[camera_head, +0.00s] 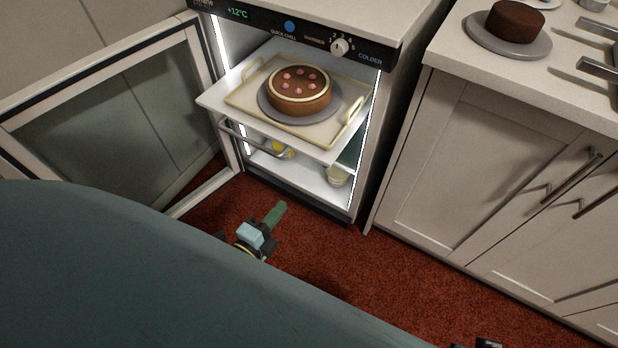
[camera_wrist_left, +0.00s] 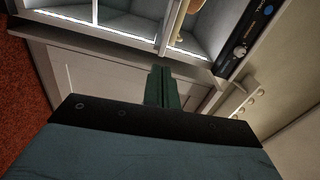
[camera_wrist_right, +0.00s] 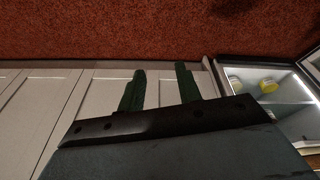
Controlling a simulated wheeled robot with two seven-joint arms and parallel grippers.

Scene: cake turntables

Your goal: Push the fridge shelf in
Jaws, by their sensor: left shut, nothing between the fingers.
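The white fridge shelf (camera_head: 214,98) sticks out past the front of the open fridge (camera_head: 358,190). On it lies a cream tray (camera_head: 243,96) with handles, carrying a chocolate cake with pink dots (camera_head: 299,92) on a grey round board (camera_head: 268,104). My left gripper (camera_head: 279,209) is shut and empty, below and in front of the shelf, apart from it, over the red floor. Its closed green fingers (camera_wrist_left: 162,84) also show in the left wrist view. My right gripper (camera_wrist_right: 158,85) is open and empty; only a bit of it shows at the head view's bottom edge.
The fridge door (camera_head: 108,118) stands open at the left. A metal rail (camera_head: 245,137) and a lower compartment with a yellow item (camera_head: 283,150) and a pale cup (camera_head: 338,175) are beneath the shelf. A counter with another brown cake (camera_head: 515,20) stands at right.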

